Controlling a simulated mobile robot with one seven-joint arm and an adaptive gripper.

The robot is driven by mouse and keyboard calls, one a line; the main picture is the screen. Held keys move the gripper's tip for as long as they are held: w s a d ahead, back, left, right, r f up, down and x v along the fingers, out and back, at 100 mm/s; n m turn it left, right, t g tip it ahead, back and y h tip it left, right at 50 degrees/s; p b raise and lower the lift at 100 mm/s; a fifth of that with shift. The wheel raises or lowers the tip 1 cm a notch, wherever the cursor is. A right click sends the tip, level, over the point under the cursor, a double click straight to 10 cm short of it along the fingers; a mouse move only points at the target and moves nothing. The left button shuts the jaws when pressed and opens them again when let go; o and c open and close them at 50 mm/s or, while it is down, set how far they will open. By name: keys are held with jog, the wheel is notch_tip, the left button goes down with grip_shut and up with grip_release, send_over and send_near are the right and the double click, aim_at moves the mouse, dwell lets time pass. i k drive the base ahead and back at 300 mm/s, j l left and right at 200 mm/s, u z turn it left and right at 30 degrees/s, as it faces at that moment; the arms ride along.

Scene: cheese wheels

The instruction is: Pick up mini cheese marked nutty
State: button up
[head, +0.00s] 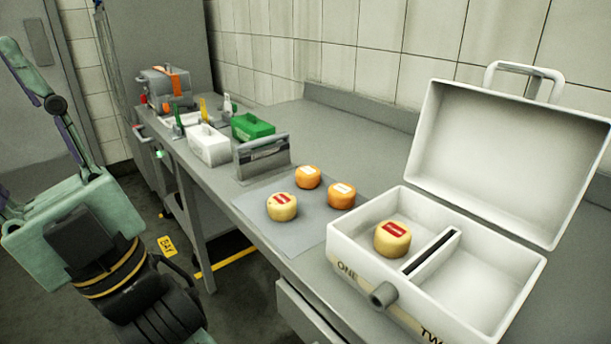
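Several mini cheese wheels show in the head view, and their label words are too small to read, so I cannot tell which is marked nutty. A pale yellow cheese with a red label (282,208) sits on a grey mat (290,236). Two orange cheeses with white labels, one at the back (307,178) and one at the right (341,196), sit on the same mat. Another pale yellow cheese with a red label (392,240) sits in the left compartment of an open white case, on the side marked ONE. My gripper's fingers are not visible.
The white case (345,238) has a raised lid (510,150) and a divider (432,252). A grey metal holder (262,160), white box (208,147) and green box (252,127) stand farther along the bench. A tiled wall closes the back. The mat's front is clear.

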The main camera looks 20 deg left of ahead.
aim_at(307, 177)
jog(key=j+z, duration=0.15)
jog(key=j, duration=0.45)
jog(key=j+z, duration=0.1)
jog(key=j, duration=0.5)
jog(key=j+z, duration=0.15)
jog(key=j, duration=0.45)
jog(key=j+z, duration=0.1)
jog(key=j, duration=0.5)
jog(key=k+j+z, duration=0.15)
jog(key=j, duration=0.4)
jog(key=j+z, duration=0.1)
jog(key=j, duration=0.5)
jog(key=k+j+z, duration=0.15)
jog(key=j, duration=0.4)
jog(key=k+j+z, duration=0.15)
jog(key=j, duration=0.45)
jog(key=i, duration=0.5)
